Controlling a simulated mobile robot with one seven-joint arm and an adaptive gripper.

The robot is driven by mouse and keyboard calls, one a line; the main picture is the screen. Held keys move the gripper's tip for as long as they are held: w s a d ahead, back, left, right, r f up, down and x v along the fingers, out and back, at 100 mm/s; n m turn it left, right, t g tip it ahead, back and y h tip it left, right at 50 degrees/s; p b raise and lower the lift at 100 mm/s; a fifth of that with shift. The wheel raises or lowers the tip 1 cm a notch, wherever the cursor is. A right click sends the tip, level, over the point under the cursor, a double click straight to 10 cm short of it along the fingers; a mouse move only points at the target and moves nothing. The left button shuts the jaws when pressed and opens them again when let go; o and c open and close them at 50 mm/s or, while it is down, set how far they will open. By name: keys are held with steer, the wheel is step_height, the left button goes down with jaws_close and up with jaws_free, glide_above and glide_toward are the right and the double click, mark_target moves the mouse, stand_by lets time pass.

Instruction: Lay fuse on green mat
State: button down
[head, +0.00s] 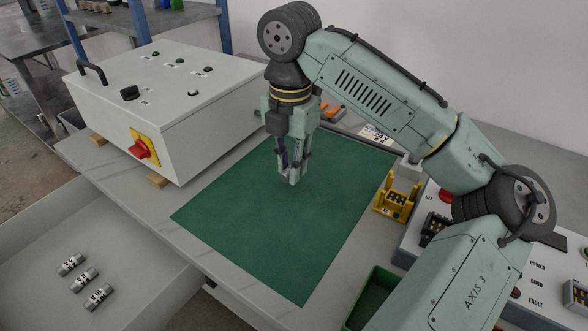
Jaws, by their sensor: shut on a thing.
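The green mat (265,240) lies flat on the grey worktop, and its middle is bare. My gripper (290,180) points down over the upper middle of the mat. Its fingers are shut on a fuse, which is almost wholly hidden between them. I cannot tell whether the fingertips or the fuse touch the mat. Three more fuses, silver with pale labelled bands, lie in the grey open drawer at the lower left: an upper one (70,264), a middle one (84,280) and a lower one (98,297).
A white control box (190,115) with a red-and-yellow switch (143,147) stands left of the mat. A yellow holder (393,204) stands at the mat's right edge. A green bin (372,290) and a button panel (545,290) are at the lower right. The mat's front half is clear.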

steer(key=shift+w+d, duration=0.2)
steer(key=shift+w, duration=0.2)
steer(key=f, duration=0.3)
steer(key=shift+w+d+p, duration=0.15)
steer(key=shift+w+p, duration=0.1)
steer(key=shift+p, duration=0.15)
steer(key=shift+f, duration=0.35)
steer(key=shift+f, duration=0.1)
steer(key=c, duration=1.5)
jaws_free()
step_height(320, 180, up, 12)
steer(key=shift+r, duration=0.15)
